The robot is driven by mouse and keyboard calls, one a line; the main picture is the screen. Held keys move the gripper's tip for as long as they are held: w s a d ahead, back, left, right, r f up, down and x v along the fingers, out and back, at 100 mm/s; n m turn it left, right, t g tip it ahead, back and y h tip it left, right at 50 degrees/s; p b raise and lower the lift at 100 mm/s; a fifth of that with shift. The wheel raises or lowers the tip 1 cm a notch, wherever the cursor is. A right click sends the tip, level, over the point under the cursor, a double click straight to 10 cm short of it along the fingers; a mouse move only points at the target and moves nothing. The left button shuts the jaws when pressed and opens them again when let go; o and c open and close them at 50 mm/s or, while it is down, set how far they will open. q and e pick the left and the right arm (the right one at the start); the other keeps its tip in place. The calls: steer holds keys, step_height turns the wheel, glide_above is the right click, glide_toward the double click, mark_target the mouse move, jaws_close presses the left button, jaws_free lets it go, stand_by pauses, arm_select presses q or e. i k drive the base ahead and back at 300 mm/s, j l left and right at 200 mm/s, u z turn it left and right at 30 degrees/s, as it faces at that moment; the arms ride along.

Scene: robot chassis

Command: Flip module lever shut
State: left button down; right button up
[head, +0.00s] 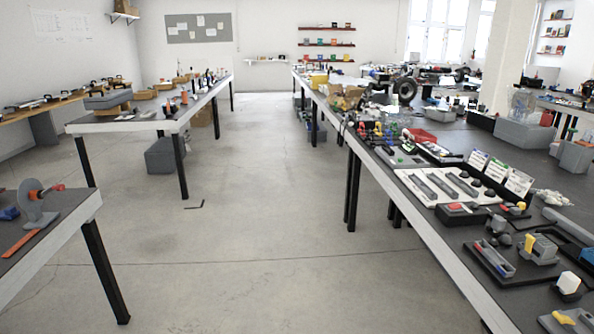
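Several small modules stand on the long right-hand bench, and I cannot tell which one the task means. A grey module with a yellow upright part (540,248) stands near the right edge. A dark tray with a grey block and a red part (494,259) lies just left of it. A grey part with a yellow handle (570,320) is cut off at the bottom right. On the near left table, a grey rounded stand with a red-orange part (38,208) is also in view. Whether any lever is open or shut is too small to tell. Neither gripper shows.
The right bench (437,247) runs far back, crowded with parts, including a box with a red button (459,210) and a white board of grey bars (412,187). A second table (120,122) stands at the left.

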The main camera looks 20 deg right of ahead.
mark_target(528, 245)
steer(key=i+j+z, duration=0.1)
steer(key=i+z, duration=0.3)
steer(key=i, duration=1)
steer(key=i+j+z, duration=0.1)
steer(key=i+z, duration=0.2)
steer(key=i, duration=1.05)
steer(key=i+z, duration=0.15)
steer(key=z, duration=3.55)
steer(key=l, duration=0.1)
